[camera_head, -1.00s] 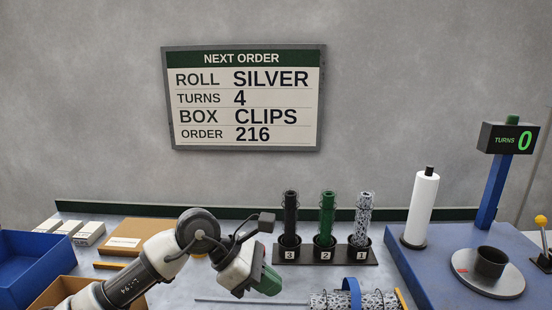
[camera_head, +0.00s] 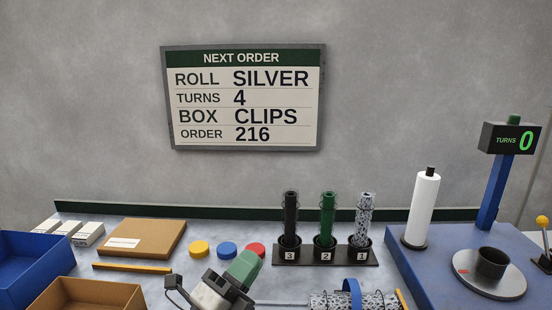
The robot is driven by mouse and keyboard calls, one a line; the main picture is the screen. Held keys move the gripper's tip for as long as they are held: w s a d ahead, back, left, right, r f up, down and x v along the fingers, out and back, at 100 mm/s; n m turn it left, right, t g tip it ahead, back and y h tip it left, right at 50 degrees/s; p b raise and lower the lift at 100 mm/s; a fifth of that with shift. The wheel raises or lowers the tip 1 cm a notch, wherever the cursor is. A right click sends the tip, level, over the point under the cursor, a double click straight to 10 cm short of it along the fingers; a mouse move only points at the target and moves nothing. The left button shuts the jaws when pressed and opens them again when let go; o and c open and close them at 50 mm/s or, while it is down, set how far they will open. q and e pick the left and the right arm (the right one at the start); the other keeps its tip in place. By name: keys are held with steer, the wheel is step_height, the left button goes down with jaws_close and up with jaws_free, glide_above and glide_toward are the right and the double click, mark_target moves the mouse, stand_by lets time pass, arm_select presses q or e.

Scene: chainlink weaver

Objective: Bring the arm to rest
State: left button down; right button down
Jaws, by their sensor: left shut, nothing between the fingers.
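My left arm's end shows at the lower middle of the head view, with the left gripper (camera_head: 244,265) at its green-tipped end. It is shut and empty. It sits just in front of the blue and red discs, to the left of the rack of rolls, and its tip overlaps the red disc in the picture. I cannot tell its height above the bench. The rest of the left arm is below the picture's edge. My right gripper is not in view.
Yellow (camera_head: 199,248), blue (camera_head: 227,248) and red (camera_head: 256,248) discs lie by a cardboard box (camera_head: 140,236). The rack (camera_head: 342,256) holds three rolls. A silver mesh roll (camera_head: 375,301) lies in front. A turns counter (camera_head: 510,139) reads 0. Bins stand at left.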

arm_select(q)
steer(key=s+a+f+n+g+y, duration=0.35)
steer(key=a+f+n+y, duration=0.85)
steer(key=f+n+y, duration=0.45)
steer(key=s+a+f+n+g, duration=0.1)
steer(key=s+f+n+g, duration=0.25)
steer(key=s, duration=0.35)
steer(key=s+a+f+n+g+h, duration=0.1)
steer(key=s+a+f+n+g, duration=0.1)
steer(key=s+f+g, duration=0.4)
steer(key=s+a+f+n+g, duration=0.1)
steer(key=s+f+n+g, duration=0.15)
steer(key=s, duration=0.65)
steer(key=s+f+b+x, duration=0.1)
steer(key=s+b+x, duration=0.15)
steer(key=x, duration=1.15)
steer(key=s+f+b+x, duration=0.15)
steer(key=s+x, duration=0.25)
steer(key=x, duration=1)
steer(key=s+a+f+g+b, duration=0.1)
steer(key=s+f+b, duration=0.1)
steer(key=s+f, duration=0.6)
steer(key=s+a+f+g+b, duration=0.1)
steer(key=s+a+f+b, duration=0.1)
steer(key=s+f, duration=0.7)
step_height(320, 180, down, 4)
steer(key=shift+f, duration=0.1)
